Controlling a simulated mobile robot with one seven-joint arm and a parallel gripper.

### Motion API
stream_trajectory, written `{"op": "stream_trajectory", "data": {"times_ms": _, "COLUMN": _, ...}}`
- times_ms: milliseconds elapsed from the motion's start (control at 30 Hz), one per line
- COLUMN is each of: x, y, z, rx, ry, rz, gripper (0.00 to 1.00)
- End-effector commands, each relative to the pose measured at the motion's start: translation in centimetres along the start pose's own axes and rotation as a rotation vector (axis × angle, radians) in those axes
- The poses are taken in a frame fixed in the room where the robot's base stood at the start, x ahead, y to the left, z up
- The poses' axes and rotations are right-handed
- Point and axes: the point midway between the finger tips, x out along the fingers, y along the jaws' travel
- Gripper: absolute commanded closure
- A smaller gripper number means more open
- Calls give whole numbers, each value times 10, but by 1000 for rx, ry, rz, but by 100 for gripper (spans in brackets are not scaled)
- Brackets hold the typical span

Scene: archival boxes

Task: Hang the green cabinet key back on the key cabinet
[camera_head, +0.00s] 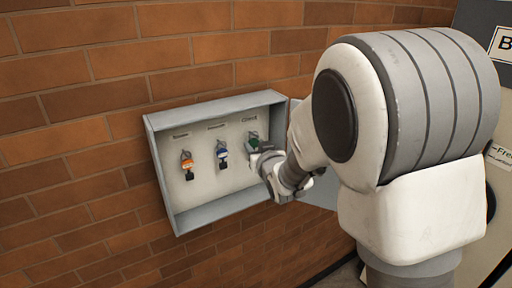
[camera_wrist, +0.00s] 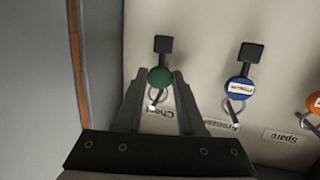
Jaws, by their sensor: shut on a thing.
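The open grey key cabinet (camera_head: 166,188) is on the brick wall, and its pale back panel fills much of the wrist view (camera_wrist: 205,75). My gripper (camera_head: 262,157) reaches into its right side. In the wrist view my gripper (camera_wrist: 160,88) is shut on the green key (camera_wrist: 160,76), holding its round green tag between the fingertips. Its dark end points up in that picture and its ring lies between the fingers near a label. The green key also shows in the head view (camera_head: 254,140), under the rightmost label. I cannot tell whether its ring is around a hook.
A blue-tagged key (camera_head: 222,154) and an orange-tagged key (camera_head: 187,164) hang to the left of the green one in the head view. The cabinet's side wall (camera_wrist: 45,90) is close to my gripper. The open door (camera_head: 318,193) is at the right, behind my arm.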

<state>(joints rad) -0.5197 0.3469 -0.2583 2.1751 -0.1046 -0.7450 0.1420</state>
Motion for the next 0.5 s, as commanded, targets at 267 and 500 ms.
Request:
{"op": "stream_trajectory", "data": {"times_ms": 267, "x": 0, "y": 0, "z": 0, "rx": 0, "ry": 0, "rz": 0, "gripper": 100}}
{"op": "stream_trajectory", "data": {"times_ms": 500, "x": 0, "y": 0, "z": 0, "rx": 0, "ry": 0, "rz": 0, "gripper": 27}}
